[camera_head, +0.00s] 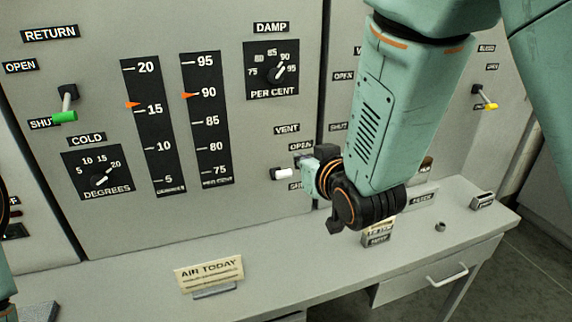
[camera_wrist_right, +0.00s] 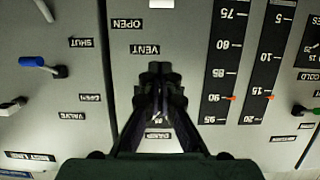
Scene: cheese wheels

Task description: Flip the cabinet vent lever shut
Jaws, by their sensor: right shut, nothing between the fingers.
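The vent lever (camera_head: 283,174) has a white tip, low beside its SHUT label (camera_head: 294,186) and below the OPEN label. The rest of the lever is mostly hidden behind my right gripper. In the right wrist view, which is upside down, a white piece that may be its tip (camera_wrist_right: 161,3) is cut by the top edge. My right gripper (camera_head: 307,166) is just right of the lever, close to the panel; I cannot tell whether it touches. In the wrist view its fingers (camera_wrist_right: 160,72) are together and empty, in front of the panel near the VENT label (camera_wrist_right: 144,50).
A green-tipped return lever (camera_head: 64,116) is at left, a yellow-tipped lever (camera_head: 488,105) at right. The blue-tipped valve lever (camera_wrist_right: 32,61) shows in the wrist view. The damp dial (camera_head: 278,73) is above the vent. An AIR TODAY sign (camera_head: 209,273) stands on the ledge.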

